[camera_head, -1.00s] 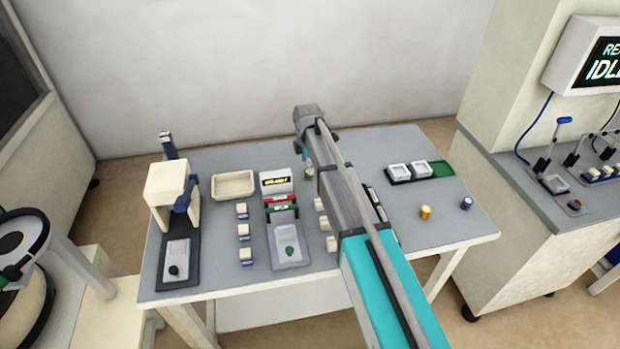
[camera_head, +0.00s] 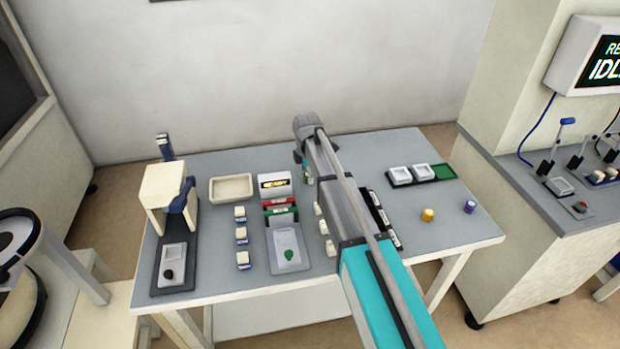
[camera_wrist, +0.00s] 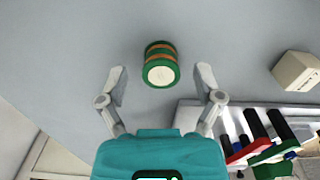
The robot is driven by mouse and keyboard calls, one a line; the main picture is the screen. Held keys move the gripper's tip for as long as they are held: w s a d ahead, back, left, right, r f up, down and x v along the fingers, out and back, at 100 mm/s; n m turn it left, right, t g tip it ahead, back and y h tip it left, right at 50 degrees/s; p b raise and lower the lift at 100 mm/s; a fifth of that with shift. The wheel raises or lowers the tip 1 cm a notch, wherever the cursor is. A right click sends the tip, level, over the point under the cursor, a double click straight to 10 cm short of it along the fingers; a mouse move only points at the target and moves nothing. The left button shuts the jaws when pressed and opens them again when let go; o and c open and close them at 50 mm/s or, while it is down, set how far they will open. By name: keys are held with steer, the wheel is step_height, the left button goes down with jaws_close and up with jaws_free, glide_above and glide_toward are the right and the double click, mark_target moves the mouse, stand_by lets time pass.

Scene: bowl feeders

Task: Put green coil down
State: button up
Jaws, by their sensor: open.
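The green coil (camera_wrist: 161,64) has green flanges, a copper-coloured winding and a pale round end. In the wrist view it stands between the two spread fingers of my gripper (camera_wrist: 161,82), with a clear gap on each side, over the grey table top. I cannot tell for sure from this angle whether it rests on the table. In the head view my gripper is at the back middle of the table (camera_head: 460,222), mostly hidden behind my own arm. A small greenish patch shows below it there, too small to tell well.
White boxes (camera_head: 241,236) stand in a row. A black rack with white trays (camera_head: 400,184) and a green pad (camera_head: 443,173) is at right. A yellow coil (camera_head: 427,215) and purple coil (camera_head: 469,207) stand in front.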

steer(key=shift+c, duration=0.2)
jaws_close()
steer(key=shift+r, duration=0.1)
step_height(320, 180, up, 2)
steer(key=p, duration=0.2)
steer(key=shift+r+p, duration=0.2)
steer(key=shift+p, duration=0.15)
steer(key=s+r+p, duration=1)
steer(key=s, duration=0.4)
steer(key=shift+r, duration=0.2)
